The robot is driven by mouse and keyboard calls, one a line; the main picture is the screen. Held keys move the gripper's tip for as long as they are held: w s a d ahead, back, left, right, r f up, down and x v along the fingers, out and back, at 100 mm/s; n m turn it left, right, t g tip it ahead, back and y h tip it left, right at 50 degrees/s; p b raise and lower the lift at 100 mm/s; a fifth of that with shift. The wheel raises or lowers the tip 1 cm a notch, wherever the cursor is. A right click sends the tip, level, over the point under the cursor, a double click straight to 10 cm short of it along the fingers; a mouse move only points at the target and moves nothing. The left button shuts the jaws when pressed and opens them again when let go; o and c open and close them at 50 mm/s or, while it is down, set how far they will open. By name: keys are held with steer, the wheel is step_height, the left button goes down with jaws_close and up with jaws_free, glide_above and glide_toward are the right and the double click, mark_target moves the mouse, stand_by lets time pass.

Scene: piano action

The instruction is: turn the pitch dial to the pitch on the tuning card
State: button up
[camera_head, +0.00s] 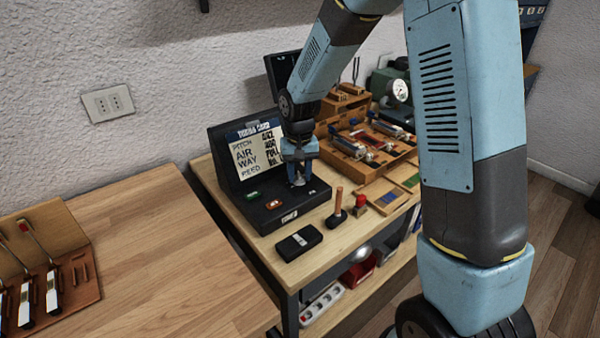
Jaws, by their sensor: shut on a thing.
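The tuning card (243,157) is a pale panel on the upright back of a black console (283,211) on the workbench. Its lines read PITCH, AIR, WAY and REED. The pitch value looks like 442, but it is small and my gripper's wrist is close to the card's right edge. My gripper (298,181) points down at the console's right part, its fingers shut on the pitch dial. The fingers hide most of the dial, so I cannot read its setting. A green switch (253,195) and a red-orange switch (273,205) show on the console top.
Wooden racks (365,140) stand behind right.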

mark_target(300, 174)
steer(key=c, duration=0.4)
steer(key=shift+n, duration=0.8)
steer(key=o, duration=1)
steer(key=shift+r, duration=0.1)
step_height(300, 174, up, 14)
steer(key=shift+w+f, duration=0.1)
steer(key=shift+f, duration=0.15)
steer(key=shift+d, duration=0.1)
